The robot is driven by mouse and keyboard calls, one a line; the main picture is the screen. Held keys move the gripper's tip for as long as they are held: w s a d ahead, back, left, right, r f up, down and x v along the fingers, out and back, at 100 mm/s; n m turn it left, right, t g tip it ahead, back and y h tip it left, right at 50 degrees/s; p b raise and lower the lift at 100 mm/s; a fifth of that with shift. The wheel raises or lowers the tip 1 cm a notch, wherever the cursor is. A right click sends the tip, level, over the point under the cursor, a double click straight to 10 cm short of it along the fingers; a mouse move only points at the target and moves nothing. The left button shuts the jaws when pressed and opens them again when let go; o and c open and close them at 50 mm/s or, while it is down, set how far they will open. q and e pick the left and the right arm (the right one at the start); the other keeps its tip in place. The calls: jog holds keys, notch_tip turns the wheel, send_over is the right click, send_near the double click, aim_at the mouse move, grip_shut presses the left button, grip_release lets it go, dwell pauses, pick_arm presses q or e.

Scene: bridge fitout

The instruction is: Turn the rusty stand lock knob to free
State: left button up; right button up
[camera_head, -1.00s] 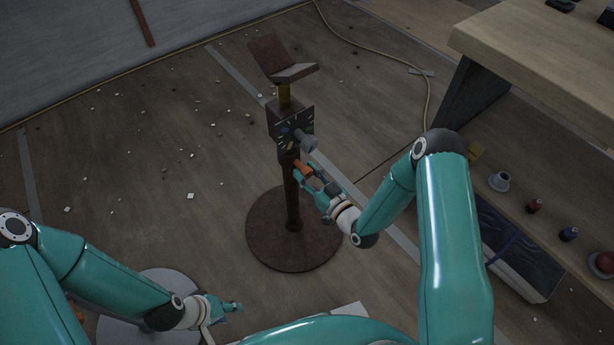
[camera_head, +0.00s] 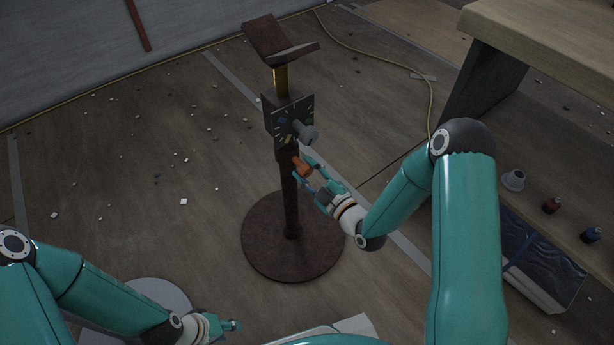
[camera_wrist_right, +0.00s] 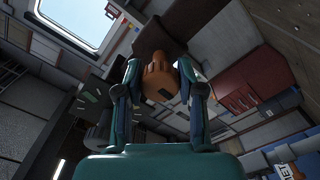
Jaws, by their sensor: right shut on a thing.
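The rusty stand (camera_head: 290,200) is upright on a round base, with a yellow inner post and a tilted top plate. Its dark dial plate (camera_head: 282,117) has coloured marks and a grey knob (camera_head: 307,133). Just below is an orange knob (camera_head: 303,166), which looks like the lock knob. My right gripper (camera_head: 308,175) is shut on it; the right wrist view shows the orange knob (camera_wrist_right: 160,80) between both fingers (camera_wrist_right: 160,90). Its own marking cannot be read. My left gripper (camera_head: 235,326) is low at the bottom, away from the stand; its finger gap is unclear.
A wooden bench (camera_head: 545,45) stands at the right, with a lower shelf holding a grey cup-like part (camera_head: 513,180) and small bottles (camera_head: 552,205). A yellow cable (camera_head: 400,66) runs along the floor. Small pale bits lie scattered on the floor left of the stand.

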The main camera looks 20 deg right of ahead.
jog(key=shift+s+f+n+b, duration=0.1)
jog(key=shift+f+n+b, duration=0.1)
jog(key=shift+n+b, duration=0.35)
jog(key=shift+a, duration=0.1)
jog(key=o, duration=1.2)
jog(key=shift+r, duration=0.1)
jog(key=shift+c, duration=0.2)
jog(key=v, duration=0.7)
jog(key=shift+s, duration=0.2)
